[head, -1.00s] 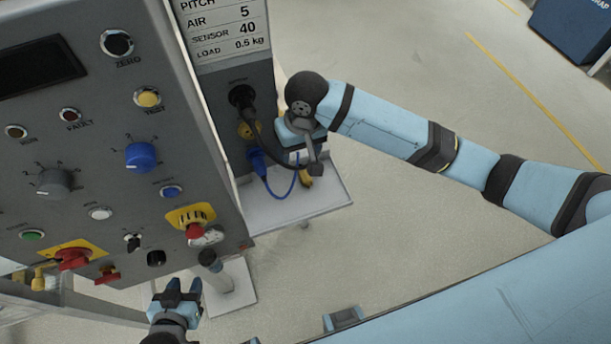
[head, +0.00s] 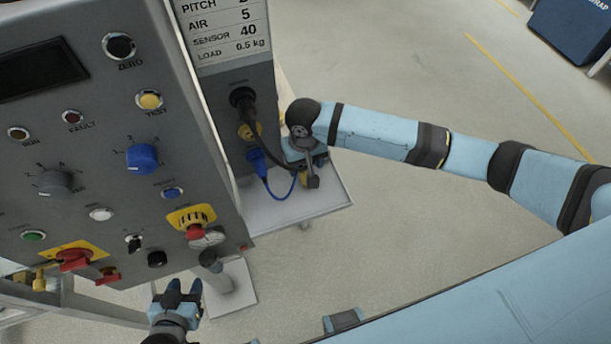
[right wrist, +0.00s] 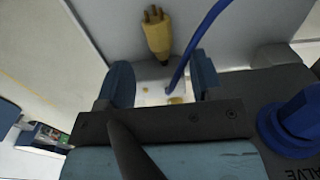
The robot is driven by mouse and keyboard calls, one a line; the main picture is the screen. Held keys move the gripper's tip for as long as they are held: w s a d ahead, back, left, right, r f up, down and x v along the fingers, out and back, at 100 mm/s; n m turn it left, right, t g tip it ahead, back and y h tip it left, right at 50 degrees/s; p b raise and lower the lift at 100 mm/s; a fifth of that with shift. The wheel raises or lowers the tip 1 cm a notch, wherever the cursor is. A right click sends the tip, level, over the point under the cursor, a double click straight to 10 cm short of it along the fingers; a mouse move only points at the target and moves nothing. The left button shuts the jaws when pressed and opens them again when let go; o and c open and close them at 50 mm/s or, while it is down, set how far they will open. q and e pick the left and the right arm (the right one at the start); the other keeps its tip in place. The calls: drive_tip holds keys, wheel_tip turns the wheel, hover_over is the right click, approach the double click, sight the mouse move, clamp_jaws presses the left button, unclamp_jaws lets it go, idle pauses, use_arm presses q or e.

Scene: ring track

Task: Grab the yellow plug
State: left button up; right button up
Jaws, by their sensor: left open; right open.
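The yellow plug (right wrist: 156,34) lies on the light shelf in the right wrist view, its prongs pointing away from my gripper. My right gripper (right wrist: 162,78) is open, its two blue fingers apart with the plug just beyond the gap between them; nothing is held. In the head view, my right gripper (head: 304,152) is over the small shelf and hides most of the plug; a bit of yellow (head: 304,179) shows beneath it. My left gripper (head: 176,294) is open and empty at the bottom left, below the control panel.
A blue plug (head: 257,161) with a blue cable (head: 281,197) and a black plug (head: 242,98) with a black cable sit at the side panel beside my right gripper. The grey control panel (head: 105,180) fills the left. The small shelf (head: 325,197) has bare space at its right.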

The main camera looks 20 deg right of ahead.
sight(305, 174)
drive_tip(key=f, duration=0.4)
drive_tip(key=shift+s, duration=0.2)
drive_tip(key=c, duration=1)
